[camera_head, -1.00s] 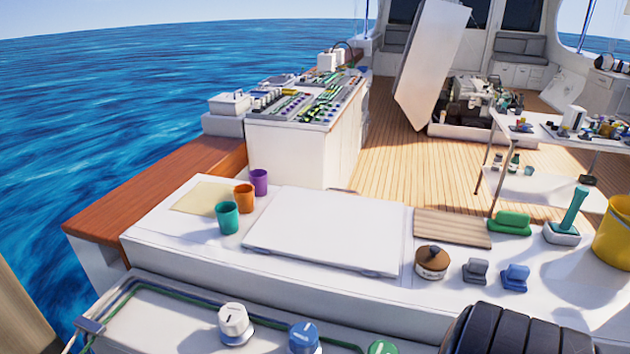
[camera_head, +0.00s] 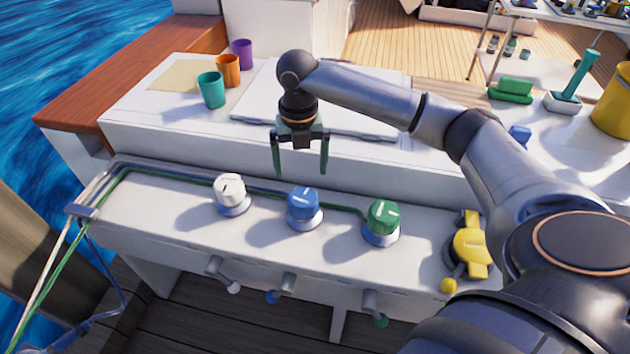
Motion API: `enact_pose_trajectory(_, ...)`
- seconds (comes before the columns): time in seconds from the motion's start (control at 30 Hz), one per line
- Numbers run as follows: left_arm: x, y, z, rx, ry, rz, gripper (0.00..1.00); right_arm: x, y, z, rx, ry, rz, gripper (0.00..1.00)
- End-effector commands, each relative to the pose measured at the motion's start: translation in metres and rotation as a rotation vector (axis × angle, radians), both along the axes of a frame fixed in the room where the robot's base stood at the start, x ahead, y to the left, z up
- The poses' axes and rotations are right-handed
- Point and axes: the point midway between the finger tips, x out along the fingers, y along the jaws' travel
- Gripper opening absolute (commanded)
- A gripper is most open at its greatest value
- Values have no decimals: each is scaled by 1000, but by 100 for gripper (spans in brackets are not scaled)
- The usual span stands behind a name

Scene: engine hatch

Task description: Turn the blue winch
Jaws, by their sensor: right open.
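The blue winch (camera_head: 303,206) stands upright on the white bench ledge, between the white winch (camera_head: 230,193) and the green winch (camera_head: 382,221). It has a round blue cap with a pale mark on top. My right gripper (camera_head: 300,172) points down with its two fingers spread. It is open and empty, behind and above the blue winch, and appears apart from it. Below the ledge, a crank handle with a blue knob (camera_head: 272,296) sticks out from the front. My left gripper is not in view.
Crank handles with a white knob (camera_head: 233,287) and a green knob (camera_head: 381,321) flank the blue one. A yellow device (camera_head: 472,250) sits at the right end. Cups, including a teal cup (camera_head: 211,90), stand on the raised counter. Blue and green lines run along the ledge.

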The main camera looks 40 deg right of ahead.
Motion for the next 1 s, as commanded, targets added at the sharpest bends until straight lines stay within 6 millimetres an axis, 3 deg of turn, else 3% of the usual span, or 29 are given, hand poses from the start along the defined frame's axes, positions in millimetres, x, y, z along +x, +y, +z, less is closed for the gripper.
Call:
enact_pose_trajectory(0.17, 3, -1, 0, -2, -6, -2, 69, -1, -3, -10, -5, 8, 12, 100)
enact_pose_trajectory(0.5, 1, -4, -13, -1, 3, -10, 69, -2, -2, -78, -4, 8, 11, 100)
enact_pose_trajectory(0.7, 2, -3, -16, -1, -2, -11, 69, -1, -2, -109, -4, 5, 10, 100)
enact_pose_trajectory(1.0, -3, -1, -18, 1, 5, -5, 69, -1, -2, -123, -3, 4, 11, 100)
